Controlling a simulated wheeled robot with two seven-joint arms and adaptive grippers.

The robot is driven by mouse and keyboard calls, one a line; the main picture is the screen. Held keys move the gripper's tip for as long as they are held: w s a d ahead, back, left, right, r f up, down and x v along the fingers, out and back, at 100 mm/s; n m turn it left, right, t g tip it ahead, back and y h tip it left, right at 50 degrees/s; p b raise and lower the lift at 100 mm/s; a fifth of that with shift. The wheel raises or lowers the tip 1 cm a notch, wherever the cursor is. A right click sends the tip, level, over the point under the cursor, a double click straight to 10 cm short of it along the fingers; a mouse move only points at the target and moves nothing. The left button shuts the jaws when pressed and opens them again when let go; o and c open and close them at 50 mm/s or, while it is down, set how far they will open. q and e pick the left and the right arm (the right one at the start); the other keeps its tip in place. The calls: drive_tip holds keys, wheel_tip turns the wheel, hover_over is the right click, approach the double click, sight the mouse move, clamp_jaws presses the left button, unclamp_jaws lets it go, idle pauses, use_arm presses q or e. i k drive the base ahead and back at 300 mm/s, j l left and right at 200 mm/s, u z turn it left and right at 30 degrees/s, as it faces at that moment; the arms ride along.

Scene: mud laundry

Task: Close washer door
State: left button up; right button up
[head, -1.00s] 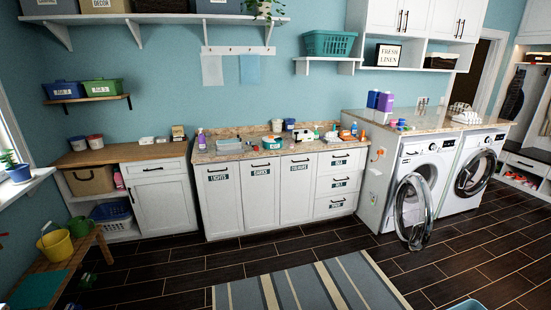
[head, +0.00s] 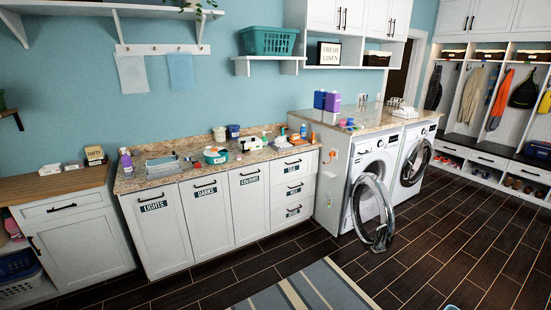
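The left washer (head: 349,170) is a white front-loader under the granite counter in the head view, right of centre. Its round door (head: 377,236), with a clear glass bowl and dark grey rim, stands open and swung out toward the floor in front. The drum opening behind it is partly hidden by the door. A second white machine (head: 421,140) stands to its right with its round dark door (head: 416,163) shut.
A striped grey rug (head: 305,289) lies on the dark tile floor left of the open door. Cabinets with labelled fronts (head: 163,232) line the wall to the left. The floor (head: 450,240) right of the door is clear. Cubbies with shoes (head: 495,172) stand at the far right.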

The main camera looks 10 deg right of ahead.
sight(385, 233)
drive_tip(key=i+z, duration=0.7)
drive_tip(key=z, duration=0.2)
drive_tip(key=i+z, duration=0.4)
drive_tip(key=i+j, duration=0.05)
